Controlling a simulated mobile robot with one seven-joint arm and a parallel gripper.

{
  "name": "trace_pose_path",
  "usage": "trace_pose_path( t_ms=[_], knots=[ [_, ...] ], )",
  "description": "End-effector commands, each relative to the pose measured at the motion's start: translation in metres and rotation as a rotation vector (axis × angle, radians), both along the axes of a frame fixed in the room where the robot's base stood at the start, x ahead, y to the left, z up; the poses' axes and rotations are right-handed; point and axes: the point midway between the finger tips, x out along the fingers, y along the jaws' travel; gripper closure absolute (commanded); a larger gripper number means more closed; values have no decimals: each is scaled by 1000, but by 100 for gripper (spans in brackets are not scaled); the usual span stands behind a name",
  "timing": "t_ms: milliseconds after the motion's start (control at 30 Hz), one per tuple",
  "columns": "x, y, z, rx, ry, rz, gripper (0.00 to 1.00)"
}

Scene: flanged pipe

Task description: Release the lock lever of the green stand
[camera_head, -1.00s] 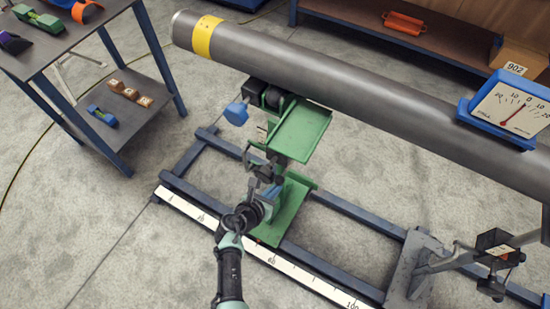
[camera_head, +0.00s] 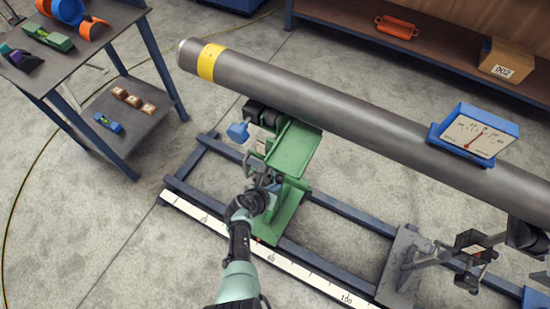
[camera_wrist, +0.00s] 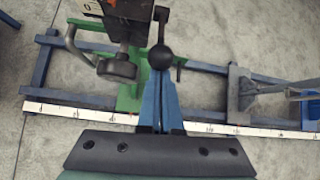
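The green stand (camera_head: 292,150) stands on the blue rail frame under the grey pipe, with a flat green plate at its top. In the wrist view its green part (camera_wrist: 158,88) shows behind my gripper. A dark lever with a black ball knob (camera_wrist: 161,56), seemingly the lock lever, points towards my gripper. My gripper (camera_wrist: 162,76) has its blue fingers close together, with the tips just at the knob. I cannot tell whether they touch it. In the head view my gripper (camera_head: 266,188) is beside the stand's lower part, and my wrist partly hides the contact area.
A dark round knob (camera_wrist: 117,69) and a curved grey handle lie just left of the lever. A blue knob (camera_head: 238,131) juts from the stand's left. The grey pipe (camera_head: 330,104) crosses above, carrying a blue gauge (camera_head: 478,133). A white scale (camera_head: 196,210) runs along the rail's front.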

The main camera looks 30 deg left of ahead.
Motion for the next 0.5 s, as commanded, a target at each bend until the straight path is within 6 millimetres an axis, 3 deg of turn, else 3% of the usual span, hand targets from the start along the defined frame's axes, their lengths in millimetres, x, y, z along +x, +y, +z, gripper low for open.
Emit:
trace_pose_path(
  t_ms=[500],
  knots=[
    [6,3,4,5,-15,3,100]
  ],
)
